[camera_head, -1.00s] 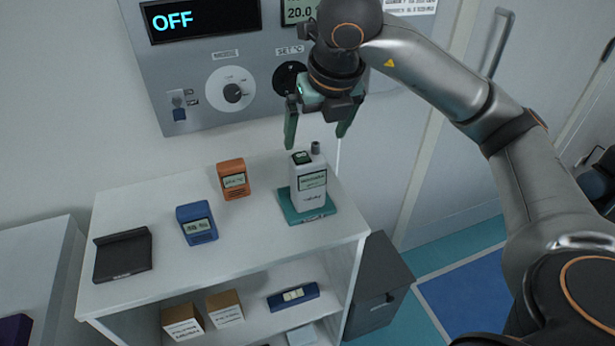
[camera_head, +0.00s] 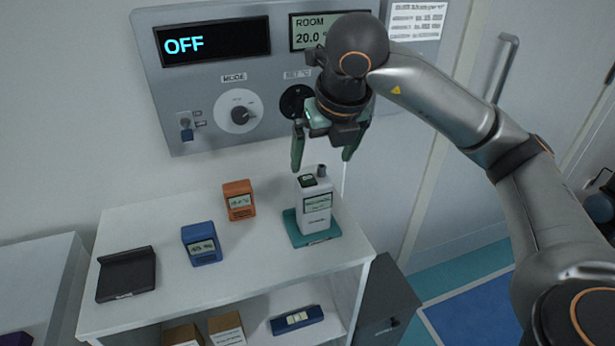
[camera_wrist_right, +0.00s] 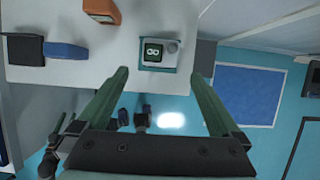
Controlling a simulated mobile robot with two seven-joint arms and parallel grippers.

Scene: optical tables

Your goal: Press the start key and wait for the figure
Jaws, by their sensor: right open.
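A white handheld meter (camera_head: 315,210) with a small screen and a grey stub on top stands upright on a teal base (camera_head: 311,237) at the right of the shelf top. Its top, with a dark key-like face showing a light symbol, also shows in the right wrist view (camera_wrist_right: 153,50). My right gripper (camera_head: 322,166) is open and empty, its fingers pointing down above and behind the meter, apart from it. In the right wrist view its two teal fingers (camera_wrist_right: 162,72) are spread wide. A start key is not clearly legible. My left gripper is not in view.
An orange device (camera_head: 239,201), a blue device (camera_head: 201,244) and a black stand (camera_head: 126,275) sit on the white shelf top (camera_head: 165,220). A wall panel (camera_head: 200,85) reads OFF and ROOM 20.0, with a mode dial (camera_head: 239,113). A dark bin (camera_head: 385,302) stands at right.

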